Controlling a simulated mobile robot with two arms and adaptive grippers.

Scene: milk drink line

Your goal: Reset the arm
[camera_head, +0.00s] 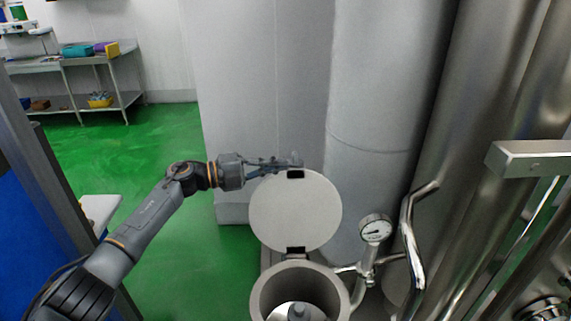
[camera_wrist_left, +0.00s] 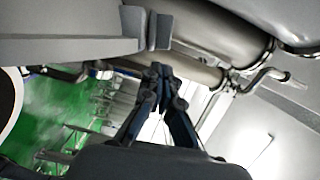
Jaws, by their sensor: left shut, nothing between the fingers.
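My left arm comes in from the left in the head view. Its gripper (camera_head: 292,161) is shut and empty, at the top edge of a round open lid (camera_head: 296,212), by the lid's dark latch. I cannot tell whether they touch. The lid stands raised on its hinge above a round metal vessel (camera_head: 263,291) with an open mouth. In the left wrist view the gripper (camera_wrist_left: 161,70) has its fingertips together, with a grey edge and block just beyond them. My right gripper is not in view.
A pressure gauge (camera_head: 375,228) and curved steel pipe (camera_head: 411,240) stand right of the vessel. Large grey columns (camera_head: 380,90) rise behind the lid. A metal shelf (camera_head: 75,62) stands at the far left. Green floor (camera_head: 165,135) is open between.

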